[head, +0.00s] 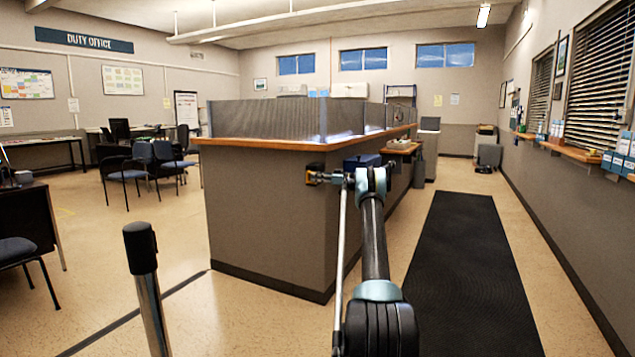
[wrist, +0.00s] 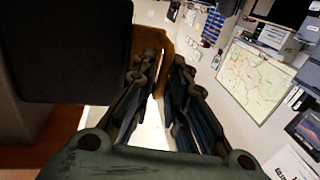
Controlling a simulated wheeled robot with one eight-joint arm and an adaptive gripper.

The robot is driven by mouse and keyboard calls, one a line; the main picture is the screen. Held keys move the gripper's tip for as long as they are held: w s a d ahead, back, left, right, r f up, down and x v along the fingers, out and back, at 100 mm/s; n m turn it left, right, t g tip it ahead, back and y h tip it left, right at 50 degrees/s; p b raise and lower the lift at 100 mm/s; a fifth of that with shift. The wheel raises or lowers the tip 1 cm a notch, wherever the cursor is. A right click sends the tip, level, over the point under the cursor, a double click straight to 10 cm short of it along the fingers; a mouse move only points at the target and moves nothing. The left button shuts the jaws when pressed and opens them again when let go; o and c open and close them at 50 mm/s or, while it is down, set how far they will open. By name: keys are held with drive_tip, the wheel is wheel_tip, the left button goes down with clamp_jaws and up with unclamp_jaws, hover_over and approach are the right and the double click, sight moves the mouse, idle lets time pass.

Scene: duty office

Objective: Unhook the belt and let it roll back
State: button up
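My arm reaches forward from the bottom of the head view to the near corner of the counter. My gripper (head: 329,179) is at the counter's end face, beside a small dark and yellow fitting (head: 312,175). In the wrist view the two dark fingers of my gripper (wrist: 165,66) have a narrow gap between them, with an orange-brown surface (wrist: 150,42) at their tips. I cannot tell whether they grip anything. A post with a black top (head: 141,250) stands at the lower left. A thin pale strip (head: 341,250) runs beside my arm; I cannot tell whether it is the belt.
The grey counter (head: 262,215) with a wooden top stands just ahead. A dark mat (head: 468,260) lies along the aisle to the right. Blue chairs (head: 162,158) and a dark desk (head: 30,215) are at the left. Floor between post and counter is clear.

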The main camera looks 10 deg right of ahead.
drive_tip(key=shift+o, duration=0.8)
drive_tip(key=shift+d+f, duration=0.1)
drive_tip(key=shift+d, duration=0.05)
drive_tip(key=v, duration=1.2)
drive_tip(key=shift+d, duration=0.25)
drive_tip(key=shift+a, duration=0.1)
